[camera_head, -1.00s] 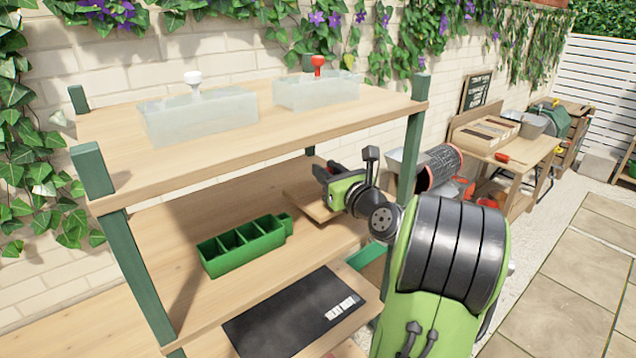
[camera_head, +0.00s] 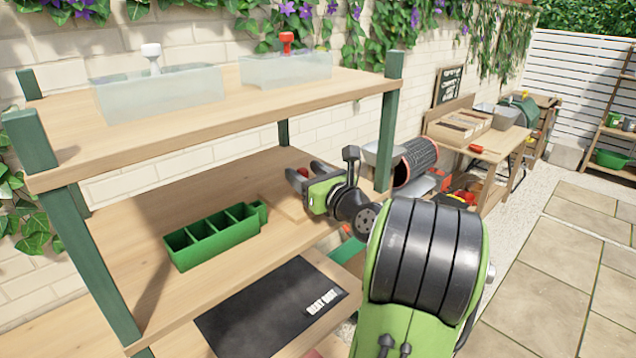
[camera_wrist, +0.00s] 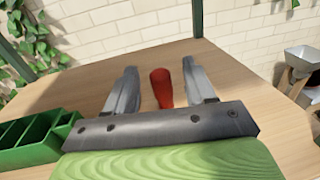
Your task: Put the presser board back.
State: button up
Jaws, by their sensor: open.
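The presser board (camera_head: 287,208) is a pale wooden board on the middle shelf, right of the green divided tray. It appears to lie flat, partly hidden by my gripper. A red handle (camera_wrist: 162,90) stands between my fingers in the wrist view, with space on both sides; only a bit of red shows in the head view. I take it to be the board's handle. My gripper (camera_head: 305,173) is open, its fingers on either side of the handle. In the wrist view the board's wood cannot be told from the shelf.
The green divided tray (camera_head: 212,238) stands close left of the board. A black mat (camera_head: 272,308) lies on a lower surface in front. Green shelf posts (camera_head: 388,135) and the upper shelf (camera_head: 205,118) bound the space. A potting bench (camera_head: 500,142) stands at right.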

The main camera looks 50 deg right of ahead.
jog(key=b+v, duration=0.2)
jog(key=v, duration=0.8)
jog(key=shift+s+a, duration=0.15)
jog(key=shift+s, duration=0.05)
